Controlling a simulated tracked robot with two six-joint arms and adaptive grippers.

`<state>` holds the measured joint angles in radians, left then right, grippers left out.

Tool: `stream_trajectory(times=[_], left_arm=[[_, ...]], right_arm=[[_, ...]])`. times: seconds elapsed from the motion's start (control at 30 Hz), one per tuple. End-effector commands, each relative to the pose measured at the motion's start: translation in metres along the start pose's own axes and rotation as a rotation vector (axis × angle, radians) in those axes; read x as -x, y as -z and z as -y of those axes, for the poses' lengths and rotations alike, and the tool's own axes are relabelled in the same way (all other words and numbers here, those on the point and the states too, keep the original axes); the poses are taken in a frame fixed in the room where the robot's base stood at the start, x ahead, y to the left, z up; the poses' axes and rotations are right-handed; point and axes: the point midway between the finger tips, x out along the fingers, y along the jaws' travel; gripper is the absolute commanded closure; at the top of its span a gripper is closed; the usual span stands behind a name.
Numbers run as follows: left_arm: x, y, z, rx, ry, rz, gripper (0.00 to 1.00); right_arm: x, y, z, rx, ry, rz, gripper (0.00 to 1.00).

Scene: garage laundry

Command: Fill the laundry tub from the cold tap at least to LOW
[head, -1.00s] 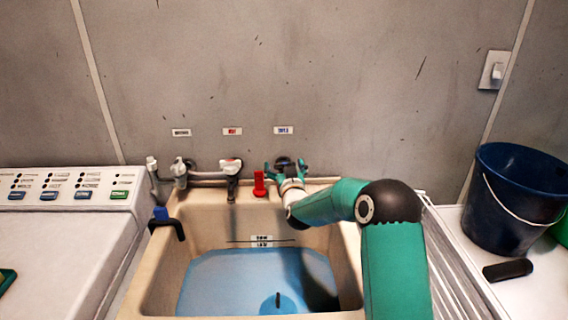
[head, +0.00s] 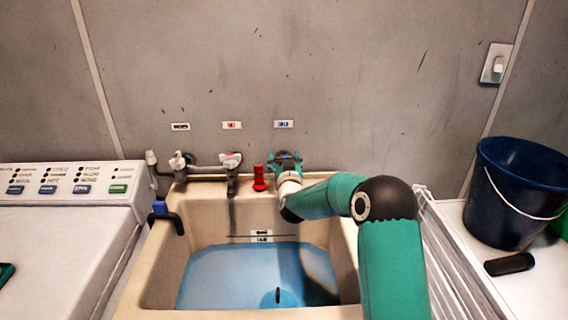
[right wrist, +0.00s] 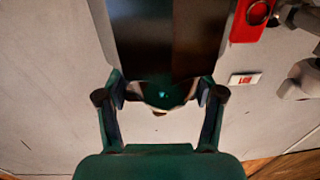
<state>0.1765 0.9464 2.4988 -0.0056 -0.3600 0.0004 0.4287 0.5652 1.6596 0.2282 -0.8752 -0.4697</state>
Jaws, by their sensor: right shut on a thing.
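The beige laundry tub (head: 158,275) holds blue water (head: 220,272). The water's far edge lies a little below a dark line and a small label (head: 261,236) on the back wall; the label's text is too small to read surely. My right gripper (head: 285,160) is at the rightmost tap, under the blue-marked label (head: 283,124), and is shut on the cold tap, mostly hidden by the gripper. In the right wrist view its fingers (right wrist: 160,95) close around a part behind a dark block. My left gripper is not in view.
A middle tap (head: 231,162) sits under a red-marked label, and another tap (head: 180,163) stands further left. A red upright piece (head: 259,178) stands on the back rim. A dark hose (head: 170,218) hooks over the left rim. A blue bucket (head: 512,195) stands right.

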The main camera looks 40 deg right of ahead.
Motion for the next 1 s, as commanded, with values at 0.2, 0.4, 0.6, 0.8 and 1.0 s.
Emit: stream_trajectory(times=[0.2,0.4,0.6,0.8,1.0], left_arm=[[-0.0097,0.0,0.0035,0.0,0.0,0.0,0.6],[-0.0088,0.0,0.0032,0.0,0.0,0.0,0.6],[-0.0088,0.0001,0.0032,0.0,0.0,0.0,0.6],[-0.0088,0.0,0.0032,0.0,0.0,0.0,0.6],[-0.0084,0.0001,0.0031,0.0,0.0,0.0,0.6]], right_arm=[[0.0001,-0.0005,0.0008,-0.001,-0.073,-0.001,0.67],[0.0002,0.0003,0.0001,0.002,-0.078,0.0,0.67],[0.0002,0.0002,0.0,0.001,-0.077,0.0,0.14],[0.0002,0.0002,-0.0006,0.001,-0.078,0.0,0.06],[0.0009,0.0002,-0.0008,0.0,-0.079,0.0,0.06]])
